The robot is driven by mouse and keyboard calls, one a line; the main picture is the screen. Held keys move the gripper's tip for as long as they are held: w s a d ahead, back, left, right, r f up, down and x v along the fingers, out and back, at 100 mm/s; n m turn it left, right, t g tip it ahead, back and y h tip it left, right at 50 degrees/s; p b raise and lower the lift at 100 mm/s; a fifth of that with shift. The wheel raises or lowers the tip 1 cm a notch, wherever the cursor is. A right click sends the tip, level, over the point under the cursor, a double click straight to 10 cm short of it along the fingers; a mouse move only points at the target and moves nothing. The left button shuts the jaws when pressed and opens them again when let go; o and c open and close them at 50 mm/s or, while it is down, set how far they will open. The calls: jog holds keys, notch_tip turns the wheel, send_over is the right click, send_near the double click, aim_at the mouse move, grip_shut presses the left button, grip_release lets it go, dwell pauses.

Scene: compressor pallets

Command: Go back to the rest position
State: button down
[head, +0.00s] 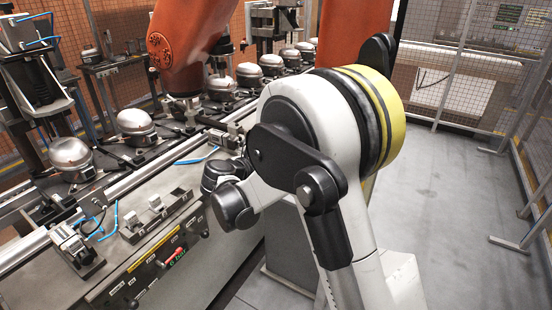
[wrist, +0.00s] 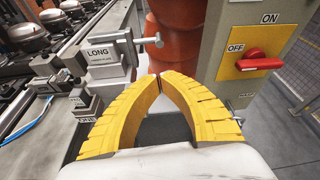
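My gripper (wrist: 160,80) shows in the wrist view with two curved yellow fingers. Their tips meet or nearly meet, and I see nothing held between them. Grey floor shows in the gap below the tips. In the head view my white arm with its black joints fills the middle, and I cannot make out the gripper's fingers there. A grey block labelled LONG (wrist: 101,54) stands to the left of the fingertips, apart from them.
A red rotary switch (wrist: 259,62) on a yellow plate is right of the fingers. An orange machine (wrist: 176,45) stands beyond the tips. Silver compressors (head: 71,153) line the conveyor at left. Open grey floor (head: 455,200) lies right, bounded by mesh fencing (head: 430,85).

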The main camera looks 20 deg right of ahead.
jog(key=s+r+m+g+y, duration=0.1)
jog(key=s+r+m+y, duration=0.15)
jog(key=s+m, duration=0.4)
jog(key=s+r+m+g+y, duration=0.1)
jog(key=s+r+m+y, duration=0.15)
jog(key=s+m, duration=0.35)
jog(key=s+a+f+m+y, duration=0.1)
jog(key=s+a+m+y, duration=0.2)
jog(key=s+m, duration=0.4)
jog(key=s+a+f+m+y, duration=0.2)
jog(key=s+a+m, duration=0.3)
jog(key=s, duration=0.7)
jog(key=shift+s+m+t+y, duration=0.2)
jog(key=shift+m+t+y, duration=0.2)
jog(key=shift+m+y, duration=0.45)
